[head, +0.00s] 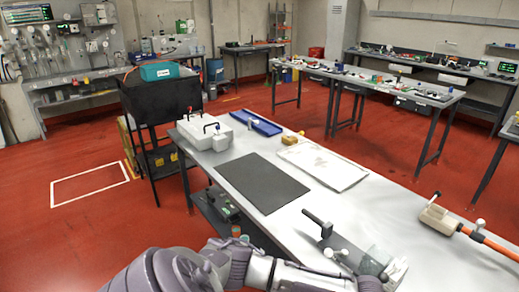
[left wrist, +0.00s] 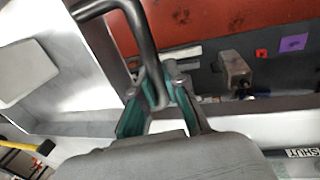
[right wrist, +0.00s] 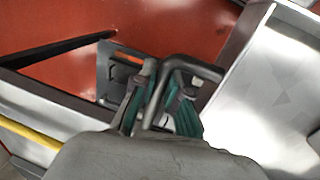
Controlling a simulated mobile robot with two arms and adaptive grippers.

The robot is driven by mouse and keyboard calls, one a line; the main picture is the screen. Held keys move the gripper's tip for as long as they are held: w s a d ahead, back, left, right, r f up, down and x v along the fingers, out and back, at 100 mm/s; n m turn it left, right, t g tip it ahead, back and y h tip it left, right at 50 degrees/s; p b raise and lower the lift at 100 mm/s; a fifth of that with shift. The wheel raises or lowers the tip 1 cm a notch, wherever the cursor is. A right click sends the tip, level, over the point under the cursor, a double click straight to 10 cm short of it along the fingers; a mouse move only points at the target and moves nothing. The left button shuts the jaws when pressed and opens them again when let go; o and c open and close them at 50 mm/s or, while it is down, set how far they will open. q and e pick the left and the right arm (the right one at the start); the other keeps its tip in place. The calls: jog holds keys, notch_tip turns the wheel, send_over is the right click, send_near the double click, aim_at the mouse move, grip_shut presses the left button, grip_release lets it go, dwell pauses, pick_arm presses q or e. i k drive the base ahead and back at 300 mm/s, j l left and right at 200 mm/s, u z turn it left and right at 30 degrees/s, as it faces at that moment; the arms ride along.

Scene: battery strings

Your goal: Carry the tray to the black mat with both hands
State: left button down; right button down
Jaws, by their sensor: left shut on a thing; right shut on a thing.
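The black mat (head: 262,182) lies flat on the grey table with nothing on it. In the left wrist view, my left gripper (left wrist: 160,110) is shut on a dark bent handle (left wrist: 143,35) of a silvery tray (left wrist: 85,75). A pale block (left wrist: 25,72) shows on the tray's side of that view. In the right wrist view, my right gripper (right wrist: 155,95) is shut on another dark handle (right wrist: 195,65) beside the silvery tray (right wrist: 265,95).
Right of the mat lies a shallow whitish tray (head: 310,160). A blue tray (head: 258,123) and a white case (head: 203,130) stand behind it.

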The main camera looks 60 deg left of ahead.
aim_at(258, 177)
jog(key=k+j, duration=0.1)
jog(key=j, duration=0.45)
jog(key=k+j, duration=0.1)
jog(key=j, duration=1)
jog(key=k+j, duration=0.15)
jog(key=j, duration=0.35)
jog(key=k+j, duration=0.1)
jog(key=j, duration=0.45)
jog(key=k+j, duration=0.1)
jog(key=j, duration=0.45)
jog(key=k+j, duration=0.1)
jog(key=j, duration=0.45)
jog(key=k+j, duration=0.1)
jog(key=j, duration=0.85)
jog(key=i+j, duration=0.1)
jog(key=j, duration=0.25)
jog(key=i, duration=1.3)
